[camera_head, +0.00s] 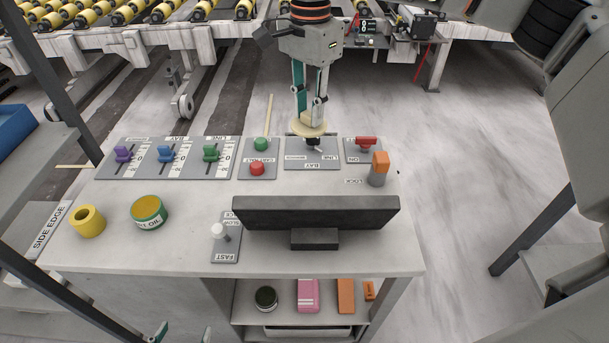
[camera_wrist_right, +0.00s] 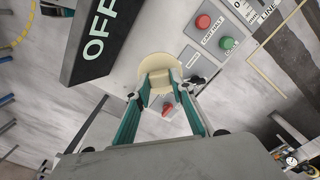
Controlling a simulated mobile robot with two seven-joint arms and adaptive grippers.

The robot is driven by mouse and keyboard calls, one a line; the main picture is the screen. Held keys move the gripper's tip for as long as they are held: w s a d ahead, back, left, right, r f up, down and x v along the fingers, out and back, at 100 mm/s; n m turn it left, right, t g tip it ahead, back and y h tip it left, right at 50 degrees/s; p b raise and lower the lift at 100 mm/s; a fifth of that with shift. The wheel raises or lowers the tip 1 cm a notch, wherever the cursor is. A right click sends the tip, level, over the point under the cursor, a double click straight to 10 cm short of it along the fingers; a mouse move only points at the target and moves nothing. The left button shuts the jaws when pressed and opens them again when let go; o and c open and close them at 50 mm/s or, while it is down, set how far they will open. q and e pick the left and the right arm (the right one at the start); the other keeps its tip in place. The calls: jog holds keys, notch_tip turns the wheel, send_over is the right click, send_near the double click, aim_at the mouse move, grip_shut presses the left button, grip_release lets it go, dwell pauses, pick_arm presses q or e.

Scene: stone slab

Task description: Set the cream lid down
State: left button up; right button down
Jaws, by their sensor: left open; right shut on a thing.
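The cream lid (camera_head: 309,129) is a pale round disc above the back edge of the console, by the middle panel. My right gripper (camera_head: 308,112) comes down from the top of the head view and is shut on it. In the right wrist view the lid (camera_wrist_right: 158,64) shows between and beyond the teal fingers of the right gripper (camera_wrist_right: 160,88). Whether the lid touches the console cannot be told. My left gripper (camera_head: 183,333) shows only as teal fingertips at the bottom edge, apart and empty, in front of the console.
The console (camera_head: 190,256) carries a dark screen (camera_head: 315,213), a yellow ring (camera_head: 88,221), a green-and-yellow tin (camera_head: 149,212), and several levers. Red and green buttons (camera_head: 259,156) sit left of the lid; a red switch (camera_head: 366,143) and an orange-topped lever (camera_head: 379,167) sit right.

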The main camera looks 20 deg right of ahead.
notch_tip(320, 180, down, 14)
jog(key=shift+s+f+p, duration=0.15)
jog(key=shift+f+p, duration=0.05)
jog(key=shift+p, duration=0.15)
jog(key=shift+f, duration=2.25)
pick_arm(q)
jog(key=shift+s+r, duration=0.25)
jog(key=shift+s, duration=0.15)
jog(key=shift+f, duration=0.1)
pick_arm(e)
jog(key=c, duration=1.8)
grip_release()
jog(key=shift+o, duration=0.2)
pick_arm(q)
jog(key=shift+d+f+b, duration=0.1)
jog(key=shift+f+b, duration=0.35)
pick_arm(e)
notch_tip(320, 180, up, 12)
